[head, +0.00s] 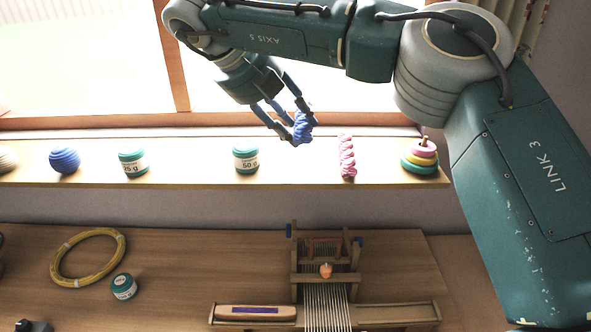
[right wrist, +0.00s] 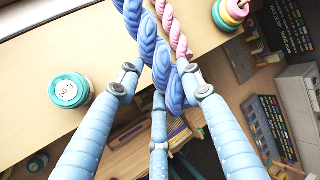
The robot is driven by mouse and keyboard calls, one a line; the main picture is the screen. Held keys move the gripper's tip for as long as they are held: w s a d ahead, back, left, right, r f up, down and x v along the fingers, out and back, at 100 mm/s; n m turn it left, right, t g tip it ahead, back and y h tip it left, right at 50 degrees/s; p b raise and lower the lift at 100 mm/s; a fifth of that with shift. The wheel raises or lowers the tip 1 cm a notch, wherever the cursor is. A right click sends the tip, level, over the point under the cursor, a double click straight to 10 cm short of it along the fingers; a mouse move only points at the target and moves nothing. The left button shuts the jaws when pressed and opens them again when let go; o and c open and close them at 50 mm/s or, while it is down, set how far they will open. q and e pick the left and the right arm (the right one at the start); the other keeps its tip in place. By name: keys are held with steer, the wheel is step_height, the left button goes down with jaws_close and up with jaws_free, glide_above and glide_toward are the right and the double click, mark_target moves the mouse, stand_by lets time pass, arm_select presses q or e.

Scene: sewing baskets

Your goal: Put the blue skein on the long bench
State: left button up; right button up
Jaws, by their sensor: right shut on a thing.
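The blue skein (head: 303,128) is a twisted bundle held between the fingertips of my right gripper (head: 289,124), in the upper middle of the head view. In the right wrist view the skein (right wrist: 150,42) runs up from between the fingers of the right gripper (right wrist: 165,84). It is above or in front of the narrow wooden ledge (head: 200,174) under the window; the gap cannot be judged. A wide wooden bench top (head: 190,262) lies lower, nearer me. I cannot tell which surface is the long bench. My left gripper is not visible.
The lower bench holds a loom (head: 325,262), a yellow coil (head: 88,257) and a jar (head: 124,287). Ledge space between the jars is free.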

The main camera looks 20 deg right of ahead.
steer(key=p, duration=0.2)
glide_above(303, 179)
steer(key=a, duration=0.2)
steer(key=f, duration=0.4)
steer(key=s+f, duration=0.1)
steer(key=f, duration=0.2)
steer(key=shift+a, duration=0.1)
steer(key=shift+w+f, duration=0.1)
steer(key=shift+f, duration=2.25)
steer(key=o, duration=1.2)
steer(key=shift+c, duration=0.2)
